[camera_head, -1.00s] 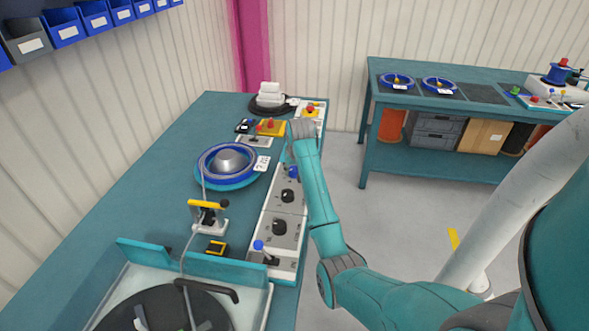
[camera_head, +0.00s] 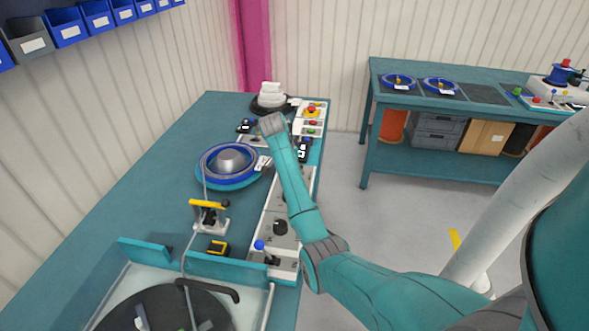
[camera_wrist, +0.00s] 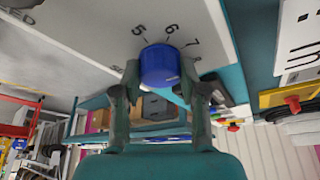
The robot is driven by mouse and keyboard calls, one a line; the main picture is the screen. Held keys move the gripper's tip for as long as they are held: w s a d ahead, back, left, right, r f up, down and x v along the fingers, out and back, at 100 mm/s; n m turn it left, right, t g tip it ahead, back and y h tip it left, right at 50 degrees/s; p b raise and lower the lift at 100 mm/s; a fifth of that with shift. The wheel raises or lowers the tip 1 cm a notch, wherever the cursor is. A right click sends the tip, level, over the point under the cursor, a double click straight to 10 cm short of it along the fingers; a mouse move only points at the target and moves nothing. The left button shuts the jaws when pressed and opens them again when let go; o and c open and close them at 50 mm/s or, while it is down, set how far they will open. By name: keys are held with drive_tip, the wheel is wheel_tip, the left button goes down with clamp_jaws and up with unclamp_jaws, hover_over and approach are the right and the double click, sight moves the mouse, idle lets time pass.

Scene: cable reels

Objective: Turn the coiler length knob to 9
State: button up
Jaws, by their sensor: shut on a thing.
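The coiler length knob (camera_wrist: 160,62) is a blue round knob on a pale panel (camera_wrist: 95,38). In the wrist view it sits between the fingers of my gripper (camera_wrist: 162,82), which is shut on it. The printed numbers 5, 6 and 7 curve around the knob's upper side, with 6 nearly straight above it. The 9 is not readable, and I cannot make out a pointer mark.
A blue reel (camera_head: 212,178) with a silver centre lies left of the panel. A black knob (camera_head: 280,227) and a blue-tipped lever (camera_head: 259,245) are nearer on the strip. A red-and-yellow stop button (camera_head: 311,110) stands at the far end. Open floor lies to the right.

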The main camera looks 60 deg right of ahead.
drive_tip(key=m+g, duration=0.1)
drive_tip(key=m, duration=0.2)
drive_tip(key=m+g+y, duration=0.1)
drive_tip(key=m, duration=0.3)
drive_tip(key=shift+w+d+g+y, duration=0.1)
drive_tip(key=shift+w+g+y, duration=0.05)
drive_tip(key=shift+g+y, duration=0.15)
drive_tip(key=m+y, duration=0.1)
drive_tip(key=m, duration=0.2)
drive_tip(key=m+g+y, duration=0.1)
drive_tip(key=m, duration=0.2)
drive_tip(key=shift+d+m, duration=0.1)
drive_tip(key=shift+m, duration=0.2)
drive_tip(key=o, duration=1.1)
drive_tip(key=shift+o, duration=0.2)
